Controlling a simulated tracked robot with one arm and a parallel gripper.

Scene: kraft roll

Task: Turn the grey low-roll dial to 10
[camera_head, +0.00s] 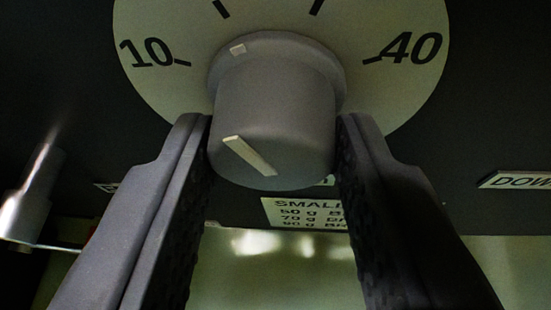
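The grey low-roll dial (275,110) is a round knob on a pale scale plate (160,90), in the upper middle of the view. The plate shows 10 at the left and 40 at the right, with two unnumbered ticks visible between. The dial's white pointer line (249,155) and the white mark on its skirt (237,48) both lean up-left, between 10 and the tick above it. My gripper (274,135) has one finger on each side of the knob. Both fingers appear closed against its sides, though the contact itself is partly hidden.
Below the dial is a pale label reading SMALL (300,214), partly hidden by a finger. A label beginning DOW (520,180) is at the right. A shiny metal part (30,195) stands at the left. The panel around the plate is dark.

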